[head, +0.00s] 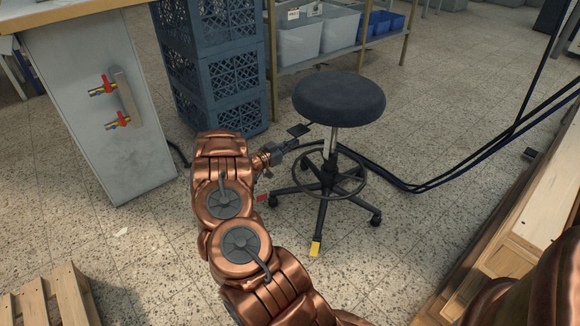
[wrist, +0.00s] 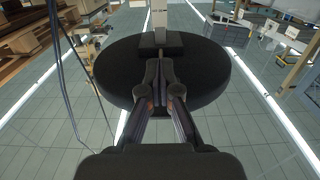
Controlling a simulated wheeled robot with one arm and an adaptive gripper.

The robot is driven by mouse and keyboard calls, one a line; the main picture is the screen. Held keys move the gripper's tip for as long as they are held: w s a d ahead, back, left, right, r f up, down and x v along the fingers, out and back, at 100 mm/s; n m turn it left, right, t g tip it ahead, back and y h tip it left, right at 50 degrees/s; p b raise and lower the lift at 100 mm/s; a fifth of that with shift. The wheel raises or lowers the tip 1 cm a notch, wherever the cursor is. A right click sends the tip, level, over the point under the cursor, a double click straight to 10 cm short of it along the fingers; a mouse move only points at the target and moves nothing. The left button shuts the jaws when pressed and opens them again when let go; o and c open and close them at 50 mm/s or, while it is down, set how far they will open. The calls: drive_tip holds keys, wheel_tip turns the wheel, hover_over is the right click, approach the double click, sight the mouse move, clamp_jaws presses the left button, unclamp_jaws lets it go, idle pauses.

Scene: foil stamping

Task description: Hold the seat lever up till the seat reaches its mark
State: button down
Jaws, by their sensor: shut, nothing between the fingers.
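The stool has a round dark seat (head: 340,98) on a silver column (head: 331,145) above a footring and wheeled base. A flat black lever paddle (head: 299,130) sticks out left of the column below the seat. In the wrist view, which appears upside down, the seat's underside (wrist: 205,75) fills the middle, and the paddle (wrist: 160,42) lies just beyond my fingertips. My gripper (head: 298,146) is shut and empty, near and below the paddle. It also shows in the wrist view (wrist: 162,88). I cannot tell whether the fingers touch the paddle. I cannot make out a seat-height mark.
Stacked blue crates (head: 210,65) and a shelf with grey bins (head: 297,40) stand behind. A cabinet with red valve handles (head: 150,110) is at left. Black cables (head: 430,186) run behind the stool. Pallets lie at lower left.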

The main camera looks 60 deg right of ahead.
drive_tip(key=b+v, duration=0.1)
drive_tip(key=v, duration=0.6)
drive_tip(key=shift+a, duration=0.35)
drive_tip(key=shift+w, duration=0.1)
idle(0.4)
